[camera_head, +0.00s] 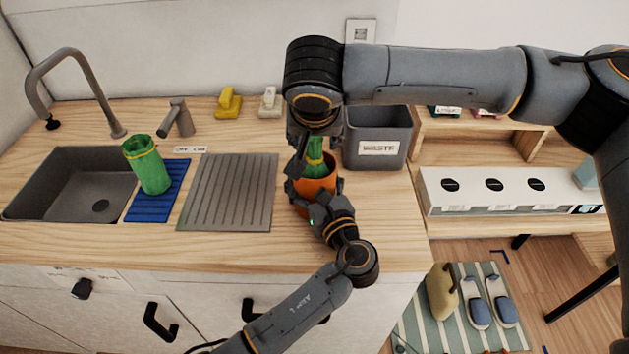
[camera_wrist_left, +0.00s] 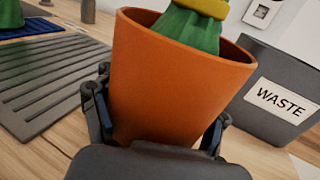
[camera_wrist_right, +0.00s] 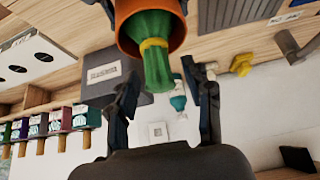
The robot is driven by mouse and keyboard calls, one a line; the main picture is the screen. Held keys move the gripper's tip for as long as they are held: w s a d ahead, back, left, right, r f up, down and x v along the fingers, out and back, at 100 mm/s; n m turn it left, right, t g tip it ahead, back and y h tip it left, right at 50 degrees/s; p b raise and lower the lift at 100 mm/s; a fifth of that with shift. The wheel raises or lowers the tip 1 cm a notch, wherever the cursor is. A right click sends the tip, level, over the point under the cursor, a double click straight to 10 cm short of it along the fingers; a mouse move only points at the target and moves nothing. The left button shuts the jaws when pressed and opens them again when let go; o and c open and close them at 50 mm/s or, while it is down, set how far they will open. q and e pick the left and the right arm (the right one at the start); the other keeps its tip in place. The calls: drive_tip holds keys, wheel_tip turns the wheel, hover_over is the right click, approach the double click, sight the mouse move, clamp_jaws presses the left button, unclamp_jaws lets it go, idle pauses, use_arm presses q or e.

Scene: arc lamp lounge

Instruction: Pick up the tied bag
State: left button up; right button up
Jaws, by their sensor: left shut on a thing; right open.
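The green bag with a yellow tie (camera_head: 315,158) stands in an orange pot (camera_head: 318,190) on the counter. In the left wrist view, the bag (camera_wrist_left: 192,30) rises above the rim of the pot (camera_wrist_left: 175,85). My left gripper (camera_head: 318,207) is shut on the pot, a finger on either side. My right gripper (camera_head: 307,152) is open, pointing down just over the pot. In the right wrist view, the bag's loose top (camera_wrist_right: 157,75) shows between its open fingers; I cannot tell whether they touch it. The right gripper partly hides the bag in the head view.
A grey waste bin (camera_head: 378,150) stands close behind the pot at right. A ridged grey mat (camera_head: 228,192) lies at left. Beyond it, a green container (camera_head: 147,166) stands on a blue mat (camera_head: 160,205) beside the sink (camera_head: 65,180). The front counter edge is near.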

drive_tip(key=shift+c, duration=0.4)
clamp_jaws()
drive_tip(key=shift+r, duration=0.1)
wheel_tip(320, 180, up, 18)
idle(0.5)
use_arm(q)
drive_tip(key=o, duration=1.6)
